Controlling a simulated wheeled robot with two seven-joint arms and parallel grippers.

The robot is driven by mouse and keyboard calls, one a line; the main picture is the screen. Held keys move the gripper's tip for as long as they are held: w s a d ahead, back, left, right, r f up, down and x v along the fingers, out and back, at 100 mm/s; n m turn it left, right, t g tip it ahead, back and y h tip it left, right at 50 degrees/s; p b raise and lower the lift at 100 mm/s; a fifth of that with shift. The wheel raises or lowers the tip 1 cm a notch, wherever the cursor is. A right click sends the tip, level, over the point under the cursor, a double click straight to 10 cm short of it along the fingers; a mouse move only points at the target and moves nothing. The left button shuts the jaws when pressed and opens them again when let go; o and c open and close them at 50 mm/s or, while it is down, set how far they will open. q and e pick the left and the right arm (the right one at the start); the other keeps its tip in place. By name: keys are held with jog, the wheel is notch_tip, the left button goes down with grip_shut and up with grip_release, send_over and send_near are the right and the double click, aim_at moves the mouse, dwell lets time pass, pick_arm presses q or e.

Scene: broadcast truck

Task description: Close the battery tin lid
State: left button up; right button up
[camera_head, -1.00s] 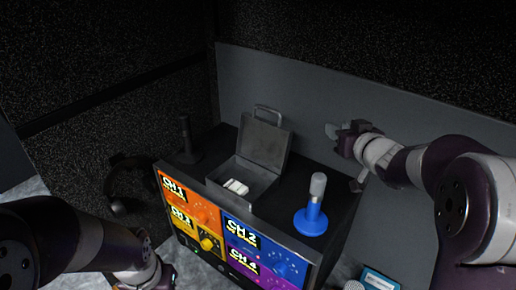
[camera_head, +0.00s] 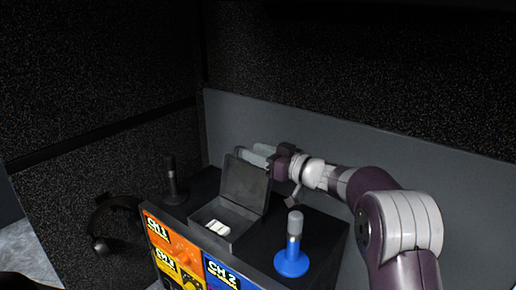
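The grey battery tin (camera_head: 227,239) stands on top of the dark cabinet with white batteries (camera_head: 217,227) inside. Its lid (camera_head: 245,185) is hinged at the back and stands up, leaning slightly backward. My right gripper (camera_head: 256,154) is just behind the lid's upper edge, with its pale fingers pointing left. The lid hides part of it, so I cannot tell whether it touches the lid or how far the fingers are apart.
A blue-based microphone (camera_head: 291,261) stands to the right of the tin. A dark microphone (camera_head: 174,182) stands to the left. The cabinet's front has coloured channel panels (camera_head: 172,237). A grey wall panel (camera_head: 320,130) rises close behind. Headphones (camera_head: 101,226) hang at the left.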

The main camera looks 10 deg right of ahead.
jog(key=shift+w+a, duration=0.1)
jog(key=shift+a, duration=0.05)
jog(key=shift+c, duration=0.7)
jog(key=shift+d, duration=0.25)
jog(key=c, duration=0.5)
jog(key=shift+a, duration=0.1)
grip_shut()
jog(key=shift+s+a+b, duration=0.15)
jog(key=shift+s+b, duration=0.15)
jog(key=shift+b, duration=0.1)
jog(key=s+a+n+b, duration=0.5)
jog(key=b, duration=0.1)
jog(key=shift+r+n, duration=0.25)
jog(key=shift+n, duration=0.15)
jog(key=o, duration=0.6)
grip_release()
jog(key=shift+w, duration=0.1)
